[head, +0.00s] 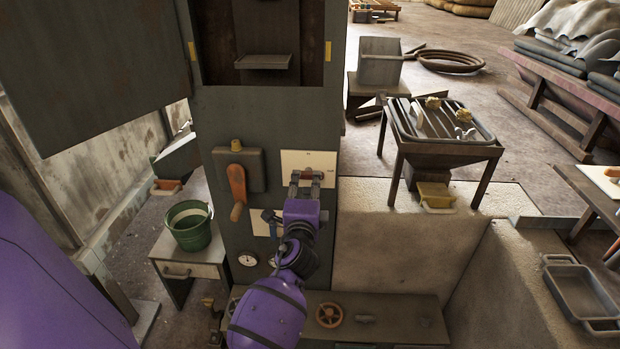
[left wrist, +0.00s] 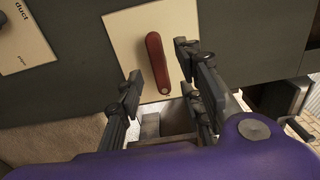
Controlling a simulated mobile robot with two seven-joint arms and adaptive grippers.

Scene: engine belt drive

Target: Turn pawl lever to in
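A dark red lever (left wrist: 157,62) is mounted on a cream plate (left wrist: 122,40) on the dark cabinet face; I take it to be the pawl lever. In the left wrist view it stands nearly upright, tilted slightly. In the head view the same cream plate (head: 318,160) shows, with the lever mostly hidden by my gripper. My left gripper (head: 307,178) is in front of the plate. In the left wrist view its fingers (left wrist: 160,64) are spread, one on each side of the lever, with gaps to it. Whether the fingertips reach its depth is unclear. My right gripper is not in view.
An orange-handled lever (head: 237,190) sits on a box left of the plate. A green bucket (head: 192,227) stands on a small table at the left. A handwheel (head: 329,315) and gauges (head: 248,260) are below. A concrete-like wall (head: 400,235) stands to the right.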

